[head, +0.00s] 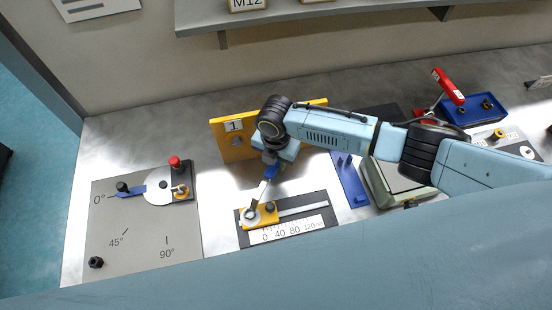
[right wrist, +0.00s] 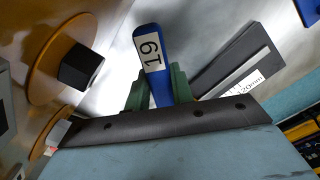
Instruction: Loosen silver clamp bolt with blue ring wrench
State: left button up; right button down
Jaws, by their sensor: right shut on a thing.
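My right gripper (head: 270,160) is shut on the blue handle of the ring wrench (head: 264,186). The wrench slopes down to the left. Its silver ring end (head: 251,213) lies over the left part of the yellow clamp (head: 266,220), where the silver bolt appears to be. The bolt is too small to make out, and I cannot tell whether the ring is seated around it. A dark knob (head: 270,207) is on the clamp. My left gripper is not in view.
The clamp is on a scale plate (head: 318,222) marked in millimetres. A yellow panel (head: 228,143) stands behind the gripper. At left is an angle plate (head: 130,225) with a blue pointer. At right are a blue tray (head: 490,104) and red-handled clamp (head: 449,86).

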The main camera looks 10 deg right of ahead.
jog(key=shift+r+p, duration=1.9)
jog(key=shift+r, duration=1.1)
